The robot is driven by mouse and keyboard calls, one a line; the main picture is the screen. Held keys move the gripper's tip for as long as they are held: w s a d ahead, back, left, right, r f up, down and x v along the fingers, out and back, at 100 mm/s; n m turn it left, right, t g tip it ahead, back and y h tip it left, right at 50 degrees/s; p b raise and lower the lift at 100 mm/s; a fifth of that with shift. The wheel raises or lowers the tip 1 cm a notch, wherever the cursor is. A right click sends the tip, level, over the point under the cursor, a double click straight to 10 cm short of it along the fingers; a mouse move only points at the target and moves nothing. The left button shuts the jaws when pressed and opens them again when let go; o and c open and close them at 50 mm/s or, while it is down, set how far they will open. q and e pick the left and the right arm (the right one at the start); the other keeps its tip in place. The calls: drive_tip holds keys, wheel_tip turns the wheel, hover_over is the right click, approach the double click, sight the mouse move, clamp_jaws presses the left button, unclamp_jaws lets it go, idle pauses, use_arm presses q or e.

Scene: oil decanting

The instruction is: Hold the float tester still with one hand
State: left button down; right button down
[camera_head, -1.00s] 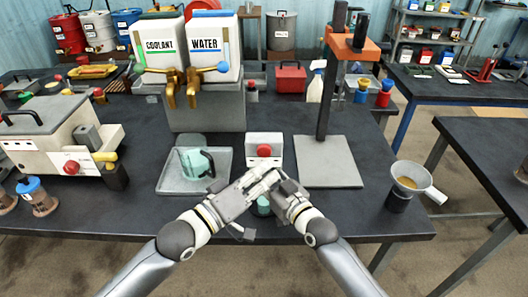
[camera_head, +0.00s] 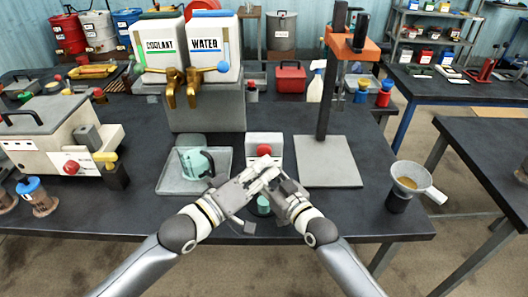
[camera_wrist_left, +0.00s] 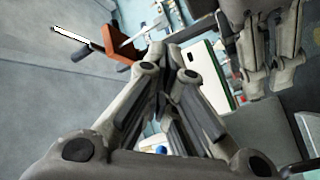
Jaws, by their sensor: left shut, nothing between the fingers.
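I cannot tell for sure which thing is the float tester. A small teal, round thing (camera_head: 263,206) at the table's front sits between my two grippers, partly hidden. A white box with a red knob (camera_head: 264,141) stands just behind them. My left gripper (camera_head: 268,170) is shut and empty, in front of the box, with its tips near the red knob. Its fingers converge in the left wrist view (camera_wrist_left: 178,52).
A grey tray (camera_head: 168,183) with a clear teal jug (camera_head: 194,163) is to the left. A stand with a grey base plate (camera_head: 328,172) is to the right. A funnel on a dark holder (camera_head: 412,178) stands further right. Coolant (camera_head: 160,47) and water (camera_head: 209,47) tanks are behind.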

idle(0.7)
use_arm(q)
drive_tip(key=shift+w, duration=0.4)
drive_tip(key=shift+w, duration=0.65)
idle(0.8)
drive_tip(key=shift+s, duration=1.1)
drive_tip(key=shift+s, duration=0.1)
drive_tip(key=s, duration=0.4)
drive_tip(key=shift+s, duration=0.4)
